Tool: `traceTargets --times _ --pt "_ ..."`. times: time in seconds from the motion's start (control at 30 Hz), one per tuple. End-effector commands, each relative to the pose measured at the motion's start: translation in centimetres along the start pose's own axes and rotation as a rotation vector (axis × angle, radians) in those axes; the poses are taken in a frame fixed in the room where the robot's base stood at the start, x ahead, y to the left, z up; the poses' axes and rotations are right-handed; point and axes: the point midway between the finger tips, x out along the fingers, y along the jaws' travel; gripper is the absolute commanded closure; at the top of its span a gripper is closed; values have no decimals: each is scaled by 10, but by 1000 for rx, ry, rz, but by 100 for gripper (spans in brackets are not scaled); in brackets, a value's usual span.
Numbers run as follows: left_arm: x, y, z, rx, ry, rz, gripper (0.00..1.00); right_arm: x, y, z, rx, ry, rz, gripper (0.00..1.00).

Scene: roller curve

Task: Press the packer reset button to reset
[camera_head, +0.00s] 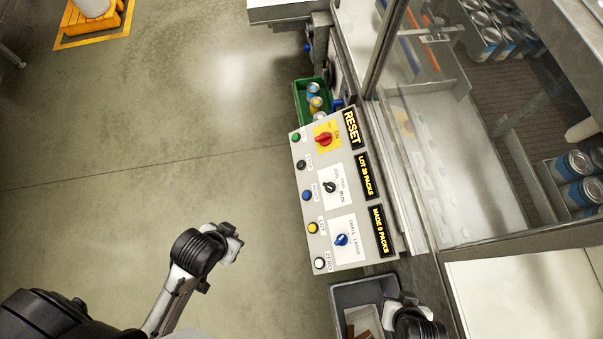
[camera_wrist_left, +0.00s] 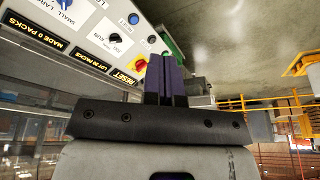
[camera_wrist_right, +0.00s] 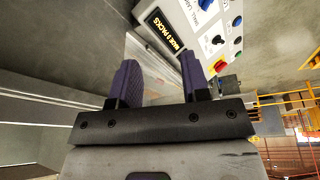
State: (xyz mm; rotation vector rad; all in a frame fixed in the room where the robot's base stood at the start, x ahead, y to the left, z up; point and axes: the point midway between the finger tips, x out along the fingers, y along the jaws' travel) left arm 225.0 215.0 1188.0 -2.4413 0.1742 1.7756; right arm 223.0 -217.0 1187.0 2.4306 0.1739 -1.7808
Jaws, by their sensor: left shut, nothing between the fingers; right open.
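The control panel (camera_head: 330,190) is a grey box with a column of push buttons on its left edge: green, black, blue (camera_head: 307,195), yellow and white. The blue button also shows in the left wrist view (camera_wrist_left: 133,18), where its label seems to read RESET. A black display (camera_head: 352,128) at the panel's far end reads RESET in yellow. My left gripper (camera_head: 236,243) is left of the panel, apart from it; its fingers (camera_wrist_left: 166,80) are shut and empty. My right gripper (camera_head: 398,308) is below the panel's near end; its fingers (camera_wrist_right: 160,78) are open and empty.
A grey bin (camera_head: 345,292) lies beside my right gripper. A green crate of cans (camera_head: 303,93) sits beyond the panel. A glazed machine (camera_head: 480,150) with cans inside stands at the right. A yellow-framed stand (camera_head: 85,25) is at upper left. The floor left of the panel is clear.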

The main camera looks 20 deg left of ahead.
Motion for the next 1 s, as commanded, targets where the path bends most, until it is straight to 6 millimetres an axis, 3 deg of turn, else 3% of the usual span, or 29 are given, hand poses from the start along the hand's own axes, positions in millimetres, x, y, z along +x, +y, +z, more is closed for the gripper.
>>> traceTargets --times 0.13,0.23,0.37,0.5,0.7,0.83,1.0 --pt "13 0 -1 12 5 13 100 8 2 3 -6 0 5 57" --pt "45 5 -5 19 23 72 100 28 1 9 -6 1 6 57" --pt "112 17 -19 27 76 218 100 69 0 21 -6 3 6 57" --pt "186 29 -47 6 178 415 100 119 -2 36 -5 3 6 57" --pt "262 33 -93 -86 357 665 100 180 -5 54 -1 4 3 57" --pt "292 28 -120 -161 466 784 100 208 -6 62 1 5 1 57" --pt "311 20 -144 -239 565 877 100 230 -8 69 4 6 -2 57"
